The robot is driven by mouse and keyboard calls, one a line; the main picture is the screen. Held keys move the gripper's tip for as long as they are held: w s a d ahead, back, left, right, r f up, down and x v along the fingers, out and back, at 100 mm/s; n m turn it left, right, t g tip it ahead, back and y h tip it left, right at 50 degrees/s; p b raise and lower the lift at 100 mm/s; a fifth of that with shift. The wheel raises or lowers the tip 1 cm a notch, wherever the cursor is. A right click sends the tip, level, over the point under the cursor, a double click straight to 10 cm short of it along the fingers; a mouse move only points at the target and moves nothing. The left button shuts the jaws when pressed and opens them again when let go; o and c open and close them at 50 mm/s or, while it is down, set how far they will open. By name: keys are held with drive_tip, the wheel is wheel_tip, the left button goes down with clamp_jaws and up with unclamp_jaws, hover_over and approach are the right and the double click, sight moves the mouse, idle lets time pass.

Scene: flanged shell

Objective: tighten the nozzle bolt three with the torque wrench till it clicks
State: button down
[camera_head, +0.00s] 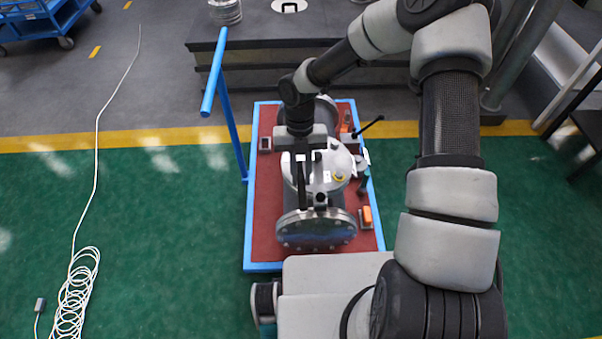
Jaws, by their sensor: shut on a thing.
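The flanged shell (311,230) lies on a red-topped cart, with a round bolted flange at its near end. A silver nozzle cover (322,172) with a yellow spot sits on its top. My gripper (308,158) points down over this cover and is shut on a dark, slim bar that looks like the torque wrench (302,192). The bar runs toward the near flange. A small dark fitting (320,199) stands close to its near end. Bolt three cannot be told apart, and my gripper hides part of the cover. Contact between wrench and bolt cannot be made out.
The cart (249,215) has a blue frame and a blue push handle (215,72) at left. A black lever (369,126) and an orange block (367,215) are at its right side. A white cable (78,285) lies on the green floor at left, which is otherwise clear.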

drive_tip(key=shift+f+b, duration=0.45)
drive_tip(key=shift+f, duration=0.35)
drive_tip(key=shift+a, duration=0.15)
drive_tip(key=w+a+m+y+b, duration=0.1)
drive_tip(key=a+m, duration=0.4)
drive_tip(key=a, duration=0.2)
drive_tip(key=shift+w+a+f+b, duration=0.15)
drive_tip(key=shift+w+a+b, duration=0.15)
drive_tip(key=shift+a+b, duration=0.1)
idle(0.9)
drive_tip(key=shift+s+d, duration=0.1)
drive_tip(key=shift+d, duration=0.1)
drive_tip(key=shift+s+d+n+p, duration=0.2)
drive_tip(key=shift+d+n+p, duration=0.2)
drive_tip(key=shift+d, duration=0.25)
